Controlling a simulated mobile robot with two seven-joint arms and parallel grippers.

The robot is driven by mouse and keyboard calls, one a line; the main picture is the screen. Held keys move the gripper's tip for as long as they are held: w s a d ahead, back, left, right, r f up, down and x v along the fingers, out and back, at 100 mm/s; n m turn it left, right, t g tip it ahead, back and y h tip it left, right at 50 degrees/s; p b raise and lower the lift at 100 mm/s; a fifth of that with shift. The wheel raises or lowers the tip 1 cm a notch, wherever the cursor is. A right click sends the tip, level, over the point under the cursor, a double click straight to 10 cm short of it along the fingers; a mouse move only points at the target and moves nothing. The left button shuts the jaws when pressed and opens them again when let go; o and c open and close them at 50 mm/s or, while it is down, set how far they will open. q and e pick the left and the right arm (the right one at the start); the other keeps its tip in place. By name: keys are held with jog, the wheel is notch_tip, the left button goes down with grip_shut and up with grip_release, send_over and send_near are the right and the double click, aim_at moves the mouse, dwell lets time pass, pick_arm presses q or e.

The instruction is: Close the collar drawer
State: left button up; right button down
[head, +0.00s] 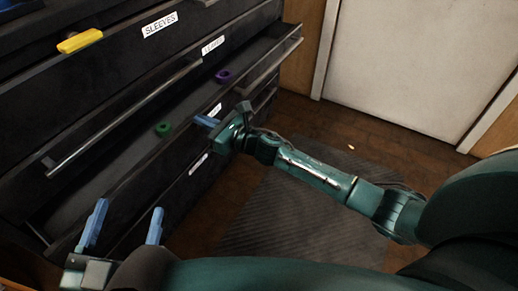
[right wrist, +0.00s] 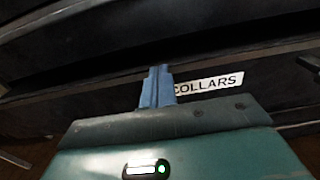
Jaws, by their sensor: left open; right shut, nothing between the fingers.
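The collar drawer (head: 105,185) stands pulled out of a dark cabinet, with a green ring (head: 163,129) and a purple ring (head: 223,76) in it. Its COLLARS label (right wrist: 208,84) shows in the right wrist view, partly covered by my fingers. My right gripper (head: 207,121) is shut and empty, its fingertips at the drawer front beside the label; in the right wrist view its fingers (right wrist: 157,86) point at the front. I cannot tell whether they touch it. My left gripper (head: 124,222) is open and empty at the lower left, in front of the cabinet.
The drawer labelled SLEEVES (head: 160,24) is above, with a yellow object (head: 80,41) at the upper left. A long bar handle (head: 120,118) sticks out above the open drawer. A ribbed dark mat (head: 285,215) lies on the brown floor. A pale door (head: 420,65) stands behind.

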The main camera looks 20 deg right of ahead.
aim_at(191, 116)
jog(key=b+x, duration=0.1)
jog(key=x, duration=0.3)
jog(key=shift+w+a+f+b, duration=0.15)
jog(key=shift+w+a+b, duration=0.15)
jog(key=shift+b, duration=0.1)
jog(key=shift+w+a, duration=0.4)
jog(key=shift+w, duration=0.05)
jog(key=shift+w+a+b, duration=0.15)
jog(key=shift+w+b, duration=0.1)
jog(key=shift+b, duration=0.1)
pick_arm(q)
jog(key=shift+d+h, duration=0.3)
jog(key=shift+d, duration=0.05)
jog(key=shift+r, duration=0.15)
